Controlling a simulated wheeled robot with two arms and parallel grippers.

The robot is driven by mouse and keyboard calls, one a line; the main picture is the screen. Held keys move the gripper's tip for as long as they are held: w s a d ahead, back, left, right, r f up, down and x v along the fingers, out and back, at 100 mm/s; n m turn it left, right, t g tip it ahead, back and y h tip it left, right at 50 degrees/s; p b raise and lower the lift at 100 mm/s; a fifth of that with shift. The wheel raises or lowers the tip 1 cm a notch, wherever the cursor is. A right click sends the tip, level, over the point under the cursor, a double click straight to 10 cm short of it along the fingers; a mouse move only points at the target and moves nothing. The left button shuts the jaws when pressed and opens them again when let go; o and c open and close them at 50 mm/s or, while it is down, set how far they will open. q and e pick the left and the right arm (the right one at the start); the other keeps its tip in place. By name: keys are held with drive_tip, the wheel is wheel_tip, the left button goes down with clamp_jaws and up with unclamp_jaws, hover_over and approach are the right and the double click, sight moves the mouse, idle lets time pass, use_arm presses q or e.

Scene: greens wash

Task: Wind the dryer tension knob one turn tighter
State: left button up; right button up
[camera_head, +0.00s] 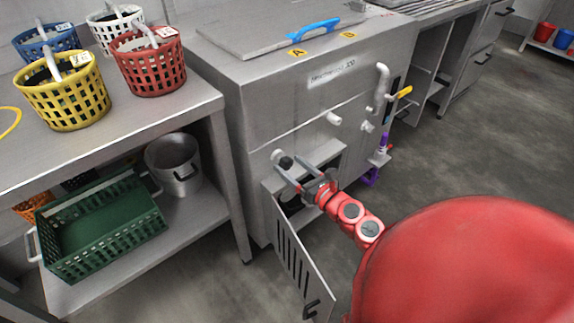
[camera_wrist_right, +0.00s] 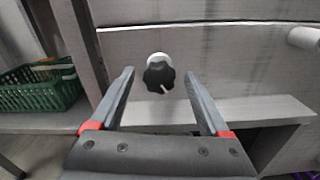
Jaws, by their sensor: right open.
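The tension knob (camera_wrist_right: 159,75) is a black lobed knob with a white pointer mark, on a pale round collar on the steel front of the washer-dryer unit (camera_head: 330,78). In the head view the knob (camera_head: 286,163) shows small, just above the opening behind the swung-open slotted door (camera_head: 296,250). My right gripper (camera_head: 292,171) reaches toward it with its fingers open. In the right wrist view the open fingers (camera_wrist_right: 160,88) lie to either side of the knob, with a gap on both sides and no visible contact. My left gripper is not in view.
The open door hangs below my right gripper. White pipe fittings (camera_head: 334,118) stick out to the right of the knob. At left, a steel table holds baskets (camera_head: 148,62); its lower shelf has a green crate (camera_head: 105,235) and a pot (camera_head: 172,165).

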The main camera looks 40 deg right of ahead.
drive_tip(key=shift+w+a, duration=0.1)
drive_tip(key=shift+w, duration=1)
clamp_jaws()
